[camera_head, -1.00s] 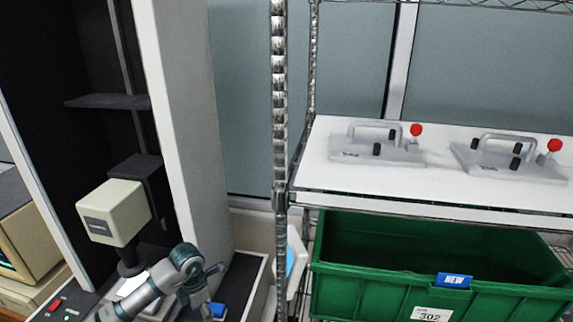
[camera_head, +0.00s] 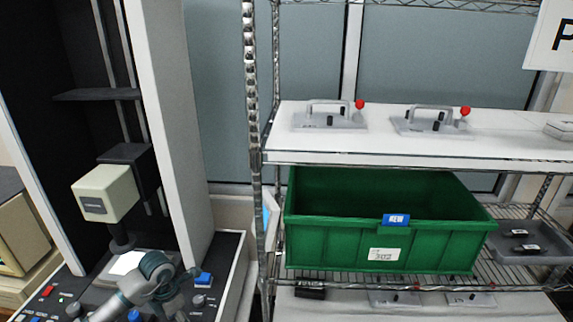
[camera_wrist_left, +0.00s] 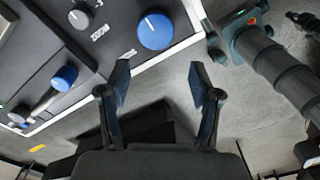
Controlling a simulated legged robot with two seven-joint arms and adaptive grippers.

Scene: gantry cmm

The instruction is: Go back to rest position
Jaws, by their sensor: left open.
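My left arm comes in at the lower left of the head view, and its gripper (camera_head: 188,290) is bent over the front panel of the machine, partly hidden by the wrist. In the left wrist view, my left gripper (camera_wrist_left: 158,85) is open with nothing between its two fingers. Its fingertips are apart from the panel edge and the large blue knob (camera_wrist_left: 155,30). My right gripper cannot be made out in either view.
The measuring machine (camera_head: 105,195) stands at the left with its control panel (camera_wrist_left: 75,45) in front. A wire rack beside it holds a green bin (camera_head: 340,243), clamp fixtures (camera_head: 330,118) on a white shelf, and a grey tray (camera_head: 535,245). Grey floor (camera_wrist_left: 160,80) shows below the gripper.

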